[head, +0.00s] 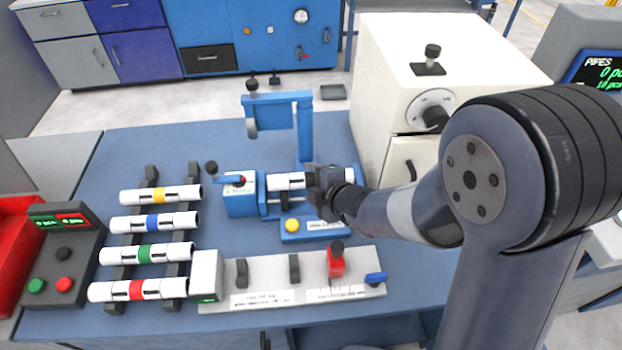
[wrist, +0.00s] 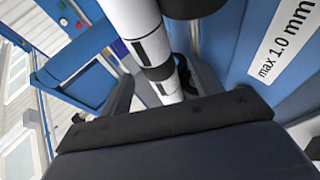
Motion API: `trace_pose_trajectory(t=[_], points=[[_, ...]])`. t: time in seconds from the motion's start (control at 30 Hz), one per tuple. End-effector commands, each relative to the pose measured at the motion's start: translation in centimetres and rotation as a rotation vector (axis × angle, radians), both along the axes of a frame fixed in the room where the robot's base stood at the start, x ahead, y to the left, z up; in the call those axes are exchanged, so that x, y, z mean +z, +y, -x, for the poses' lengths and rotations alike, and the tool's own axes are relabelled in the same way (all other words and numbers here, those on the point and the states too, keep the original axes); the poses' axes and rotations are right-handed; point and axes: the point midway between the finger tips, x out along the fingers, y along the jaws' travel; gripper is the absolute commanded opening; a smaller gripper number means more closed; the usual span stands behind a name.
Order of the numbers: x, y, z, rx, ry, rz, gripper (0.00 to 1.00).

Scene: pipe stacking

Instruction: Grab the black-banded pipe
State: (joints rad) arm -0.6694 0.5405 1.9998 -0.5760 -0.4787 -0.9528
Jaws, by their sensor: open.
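The black-banded pipe (head: 287,181) is white and lies across the blue fixture (head: 240,200) in the middle of the bench. In the wrist view the pipe (wrist: 137,22) runs down between my two fingers, with black marks on it. My gripper (head: 322,190) is at the right part of the pipe and hides some of it. My gripper also shows in the wrist view (wrist: 162,85), open, with one finger on each side of the pipe. I cannot tell whether either finger touches it.
A rack at left holds several white pipes with yellow (head: 160,195), blue (head: 152,222), green (head: 145,254) and red (head: 137,290) bands. A grey gauge block (head: 265,284) with a red clamp (head: 335,261) lies in front. A blue arch (head: 304,130) stands behind the fixture. A white cabinet (head: 385,75) stands behind right.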

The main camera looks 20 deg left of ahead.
Motion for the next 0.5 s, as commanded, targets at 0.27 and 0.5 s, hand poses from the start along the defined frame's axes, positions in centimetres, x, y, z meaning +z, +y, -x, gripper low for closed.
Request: trace_pose_trajectory(t=[0.27,0.5], points=[[-0.96,1.40,-1.00,0.000,0.000,0.000,0.61],[-0.96,1.40,-1.01,0.000,0.000,0.000,0.58]])
